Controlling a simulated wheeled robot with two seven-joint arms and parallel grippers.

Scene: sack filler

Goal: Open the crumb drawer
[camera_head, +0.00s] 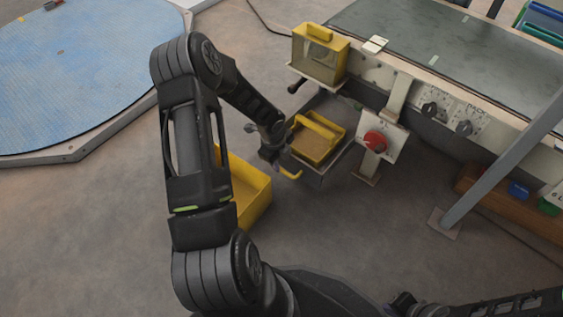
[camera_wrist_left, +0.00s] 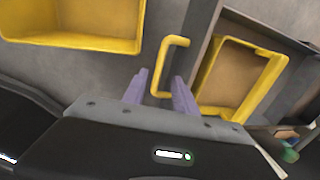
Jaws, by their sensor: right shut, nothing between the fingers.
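The crumb drawer appears as a grey open-topped box (camera_head: 339,164) beside the machine, with a yellow tray (camera_head: 338,127) inside. In the left wrist view its grey wall (camera_wrist_left: 198,30) and the yellow tray (camera_wrist_left: 276,70) show. A yellow bar handle (camera_head: 290,173) is on the near left side of the box. My left gripper (camera_head: 268,152) is at this handle. In the left wrist view its two purple fingers (camera_wrist_left: 160,92) are apart, with the handle (camera_wrist_left: 178,41) between them. Contact cannot be told. My right gripper (camera_head: 404,304) is low at the bottom right, shut and empty.
A yellow bin (camera_head: 249,192) stands on the floor close left of the drawer, partly behind my left arm. A yellow clear-fronted box (camera_head: 319,58) sits above the drawer. A red knob (camera_head: 375,141) is to its right. A grey slanted post (camera_head: 500,160) stands further right.

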